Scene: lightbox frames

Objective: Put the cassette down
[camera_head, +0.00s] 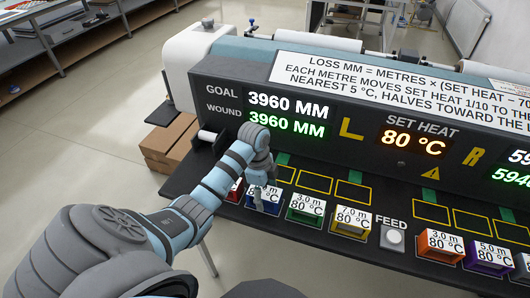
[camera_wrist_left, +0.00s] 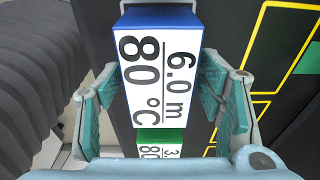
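The blue cassette (camera_head: 266,209) is in the row at the front of the dark bench, between a red cassette (camera_head: 236,191) and a green cassette (camera_head: 304,209). Its label reads 6.0 m, 80 °C in the left wrist view (camera_wrist_left: 160,80). My left gripper (camera_head: 264,190) points down over it. In the left wrist view its two fingers (camera_wrist_left: 161,95) flank the cassette closely on both sides and appear shut on it. Whether its underside touches the bench is hidden. My right gripper is in neither view.
Yellow-outlined slots (camera_head: 315,183) lie empty behind the row. A yellow cassette (camera_head: 350,222), the FEED button (camera_head: 394,237), and orange (camera_head: 440,245) and purple (camera_head: 488,256) cassettes are to the right. The display panel (camera_head: 360,125) rises behind. Cardboard boxes (camera_head: 168,140) stand left of the bench.

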